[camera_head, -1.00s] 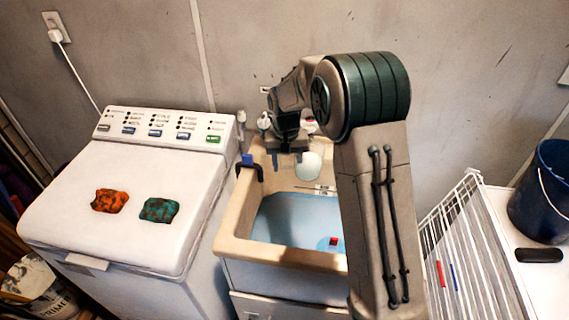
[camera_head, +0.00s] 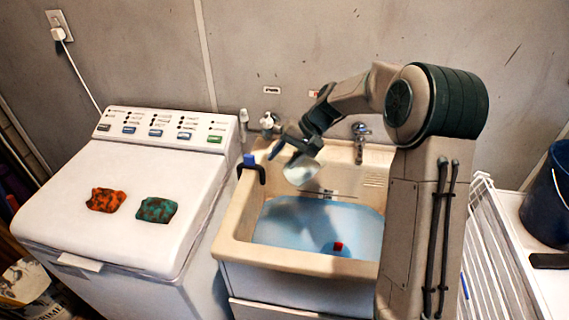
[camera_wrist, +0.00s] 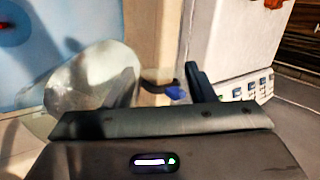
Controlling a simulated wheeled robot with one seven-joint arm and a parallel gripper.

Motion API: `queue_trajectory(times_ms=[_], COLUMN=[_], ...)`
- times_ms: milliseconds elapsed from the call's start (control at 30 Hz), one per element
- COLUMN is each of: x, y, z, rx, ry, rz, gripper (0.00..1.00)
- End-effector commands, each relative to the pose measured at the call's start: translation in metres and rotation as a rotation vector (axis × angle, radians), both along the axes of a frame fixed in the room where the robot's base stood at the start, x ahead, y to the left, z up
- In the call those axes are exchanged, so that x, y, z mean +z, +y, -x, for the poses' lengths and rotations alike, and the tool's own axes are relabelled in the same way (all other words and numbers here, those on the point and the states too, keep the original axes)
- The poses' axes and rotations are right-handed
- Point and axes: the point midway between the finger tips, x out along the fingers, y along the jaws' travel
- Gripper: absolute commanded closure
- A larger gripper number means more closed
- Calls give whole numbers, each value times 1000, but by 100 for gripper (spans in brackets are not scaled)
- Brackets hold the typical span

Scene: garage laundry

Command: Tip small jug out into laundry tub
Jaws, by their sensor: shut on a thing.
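The small jug (camera_head: 300,171) is pale and translucent. It hangs tilted above the back left part of the laundry tub (camera_head: 231,243), and it fills the left of the wrist view (camera_wrist: 92,82). My gripper (camera_head: 290,151) is shut on the jug, just above it in the head view. The beige tub holds blue water (camera_head: 285,225). I cannot tell whether anything is inside the jug or flowing from it.
A blue and black clip (camera_head: 250,163) sits on the tub's left rim. Taps stand behind, one at the right (camera_head: 360,135). A red item (camera_head: 338,246) is in the water. A washing machine (camera_head: 95,235) with orange and green cloths is left; a white rack (camera_head: 485,250) is right.

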Motion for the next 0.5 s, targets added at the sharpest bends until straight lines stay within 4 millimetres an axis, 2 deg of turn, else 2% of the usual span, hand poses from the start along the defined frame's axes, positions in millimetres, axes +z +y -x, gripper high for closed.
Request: queue_trajectory(times_ms=[500], x=[11], y=[-25], z=[-2], rx=[-3], ry=[40], rz=[-507], gripper=[87])
